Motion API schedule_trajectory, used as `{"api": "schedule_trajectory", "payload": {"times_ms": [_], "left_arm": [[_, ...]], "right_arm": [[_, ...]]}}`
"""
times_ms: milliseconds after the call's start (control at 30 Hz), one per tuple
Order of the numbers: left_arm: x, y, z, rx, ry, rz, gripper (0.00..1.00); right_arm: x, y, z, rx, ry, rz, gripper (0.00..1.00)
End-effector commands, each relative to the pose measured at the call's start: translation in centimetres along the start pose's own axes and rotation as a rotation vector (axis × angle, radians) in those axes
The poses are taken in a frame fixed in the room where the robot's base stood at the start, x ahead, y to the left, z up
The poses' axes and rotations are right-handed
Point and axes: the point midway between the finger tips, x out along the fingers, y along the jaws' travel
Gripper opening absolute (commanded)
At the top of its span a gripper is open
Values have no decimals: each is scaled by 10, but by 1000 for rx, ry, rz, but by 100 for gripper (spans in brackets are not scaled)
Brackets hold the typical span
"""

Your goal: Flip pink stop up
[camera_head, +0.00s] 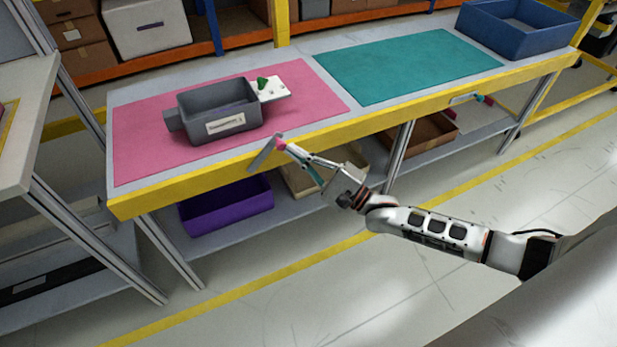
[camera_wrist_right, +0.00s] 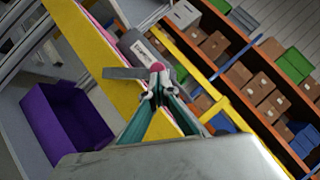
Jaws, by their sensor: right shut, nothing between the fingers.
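The pink stop is a grey bar (camera_head: 263,155) with a pink knob (camera_head: 281,144) at its upper right end, at the yellow front edge of the table below the pink mat. The bar lies slanted across the yellow edge in the head view. In the right wrist view the bar (camera_wrist_right: 124,73) and pink knob (camera_wrist_right: 157,67) are just ahead of the fingers. My right gripper (camera_head: 289,148) is shut and empty, its tips at or very near the knob; I cannot tell whether they touch. The tips also show in the right wrist view (camera_wrist_right: 158,88). My left gripper is not in view.
A grey bin (camera_head: 190,125) and a white plate with a green part (camera_head: 275,92) are on the pink mat (camera_head: 140,150). A teal mat (camera_head: 410,65) and blue crate (camera_head: 490,40) are farther right. A purple bin (camera_head: 228,207) is on the shelf below. A similar stop (camera_head: 464,99) is on the right edge.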

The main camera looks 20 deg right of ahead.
Motion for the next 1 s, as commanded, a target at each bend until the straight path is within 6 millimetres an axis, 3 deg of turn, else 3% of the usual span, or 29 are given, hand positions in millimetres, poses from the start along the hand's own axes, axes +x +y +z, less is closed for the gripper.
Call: {"api": "schedule_trajectory", "payload": {"times_ms": [33, 267, 600, 1000], "left_arm": [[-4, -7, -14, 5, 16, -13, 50], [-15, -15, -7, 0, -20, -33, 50], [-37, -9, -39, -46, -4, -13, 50], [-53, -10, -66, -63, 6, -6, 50]], "right_arm": [[12, -22, 11, -50, -12, 12, 0], [27, -29, 31, -224, -8, 144, 0], [43, -24, 55, -434, -3, 315, 0], [51, -12, 68, -569, -1, 424, 0]]}}
